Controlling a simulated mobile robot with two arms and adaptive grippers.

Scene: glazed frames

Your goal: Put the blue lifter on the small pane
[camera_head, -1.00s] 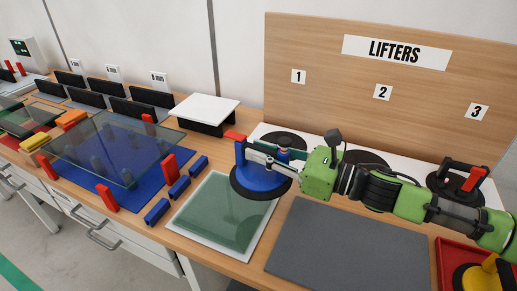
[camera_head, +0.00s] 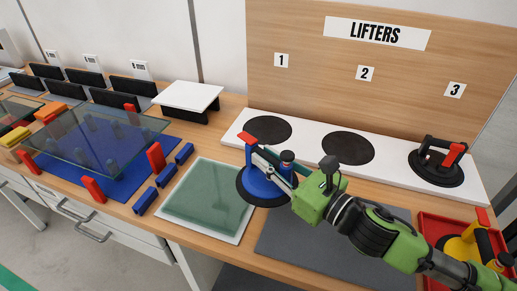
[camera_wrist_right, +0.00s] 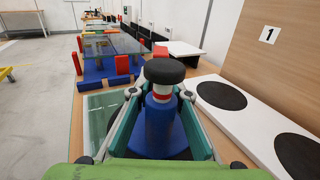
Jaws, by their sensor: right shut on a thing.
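The blue lifter (camera_head: 256,182) has a dark round suction pad, a blue body and a red lever. My right gripper (camera_head: 271,166) is shut on it. The lifter is upright in the head view, beside the small pane's right edge and partly overlapping it in the picture; its height is hard to tell. The small pane (camera_head: 203,198) is green glass on a white mat. In the right wrist view the blue body (camera_wrist_right: 160,130) sits between the fingers and hides part of the pane (camera_wrist_right: 97,112). My left gripper is out of view.
A white lifter board (camera_head: 307,147) has bare dark spots 1 and 2; a black-and-red lifter (camera_head: 440,162) stands on spot 3. A grey mat (camera_head: 290,238) lies in front. A red tray (camera_head: 428,232) holds a yellow lifter. A large pane (camera_head: 105,140) and blue blocks are left.

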